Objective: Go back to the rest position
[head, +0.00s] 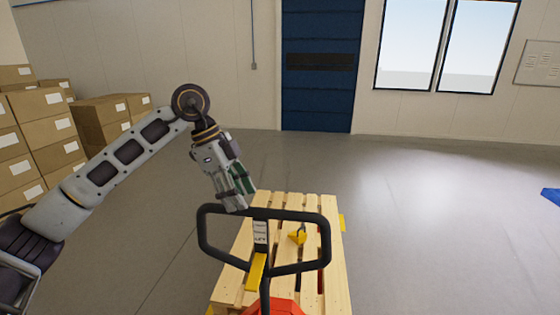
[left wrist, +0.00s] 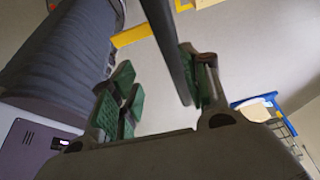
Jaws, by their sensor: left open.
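My left gripper (head: 236,203) hangs from my raised left arm, fingers pointing down, just behind the upper left of a black loop handle (head: 323,240). In the left wrist view my left gripper (left wrist: 158,85) has its green-padded fingers spread apart. A dark bar (left wrist: 166,40) passes between them, close to the right finger. I cannot tell whether it touches. No object is held between the pads. My right gripper is not in view.
The handle rises from a red body (head: 283,307) in front of a wooden pallet (head: 335,262). A small yellow part (head: 297,238) shows over the pallet. Stacked cardboard boxes (head: 40,103) stand at left. A blue door (head: 320,85) is at the back. The floor at right is largely clear.

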